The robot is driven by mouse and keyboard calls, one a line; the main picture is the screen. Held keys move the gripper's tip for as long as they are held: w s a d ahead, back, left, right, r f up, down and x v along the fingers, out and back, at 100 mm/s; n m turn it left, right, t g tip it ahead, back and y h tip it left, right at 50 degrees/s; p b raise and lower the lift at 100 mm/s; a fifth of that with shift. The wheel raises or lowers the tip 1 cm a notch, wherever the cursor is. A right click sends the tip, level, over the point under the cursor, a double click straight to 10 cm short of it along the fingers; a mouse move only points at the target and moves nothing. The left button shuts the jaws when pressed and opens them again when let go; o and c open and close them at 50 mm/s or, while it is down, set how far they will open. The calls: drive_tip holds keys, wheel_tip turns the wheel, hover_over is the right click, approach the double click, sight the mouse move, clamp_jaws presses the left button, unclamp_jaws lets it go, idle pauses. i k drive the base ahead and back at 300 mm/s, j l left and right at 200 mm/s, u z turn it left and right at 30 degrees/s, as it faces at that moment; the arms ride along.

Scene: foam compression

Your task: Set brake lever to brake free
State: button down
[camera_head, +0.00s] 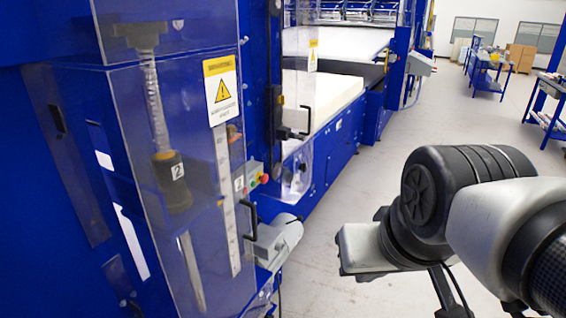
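The blue machine (40,150) fills the left side. A grey motor-like housing (278,240) sticks out low on its right side. I cannot tell a brake lever for certain. A black handle (251,221) stands just left of the housing, at the edge of the clear guard, and another dark handle (290,134) shows farther back. My arm reaches in from the right, and its pale end part (362,248) hangs in open space right of the housing, apart from the machine. Whether my gripper is open or shut cannot be made out.
A clear guard (200,110) with a yellow warning label (221,91) covers a hanging black weight (173,180) marked 2. A small control box (251,178) has a red button. A white foam block (325,97) lies farther back. The grey floor (400,130) is free in the middle.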

sight(300, 218)
drive_tip(key=i+l+u, duration=0.2)
drive_tip(key=i+l, duration=1)
drive_tip(key=i, duration=0.15)
